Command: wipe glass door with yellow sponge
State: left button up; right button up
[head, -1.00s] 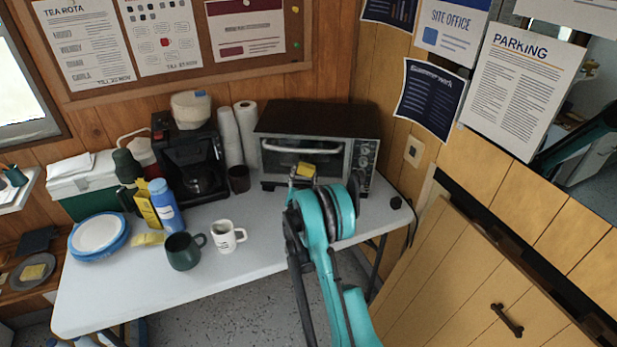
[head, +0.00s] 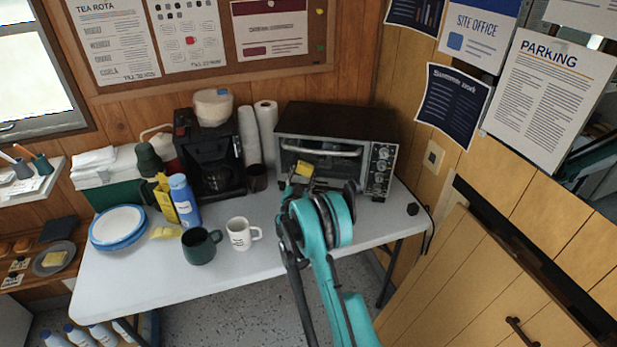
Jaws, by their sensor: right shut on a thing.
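The toaster oven (head: 335,121) stands at the back right of the white table, with its glass door (head: 322,168) facing me and a handle across the top of the door. My right gripper (head: 302,177) is shut on the yellow sponge (head: 304,169) in front of the door's lower left part. I cannot tell whether the sponge touches the glass. My left gripper is not in view.
A white mug (head: 239,234) and a dark green mug (head: 199,246) stand left of my arm on the table (head: 150,280). A coffee maker (head: 211,150), paper rolls (head: 267,130) and a brown cup (head: 257,178) stand left of the oven.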

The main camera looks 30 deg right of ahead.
aim_at(334, 171)
jog(key=shift+w+a, duration=0.35)
jog(key=shift+r, duration=0.4)
jog(key=shift+s+d, duration=2.1)
jog(key=shift+d, duration=0.15)
jog(key=shift+s+d, duration=2.05)
jog(key=shift+d, duration=0.15)
jog(key=shift+w, duration=0.1)
jog(key=shift+w+a, duration=1.35)
jog(key=shift+a, duration=0.2)
jog(key=shift+w+a, duration=1.3)
jog(key=shift+a, duration=0.25)
jog(key=shift+w+a, duration=1.35)
jog(key=shift+w, duration=0.05)
jog(key=shift+a, duration=0.1)
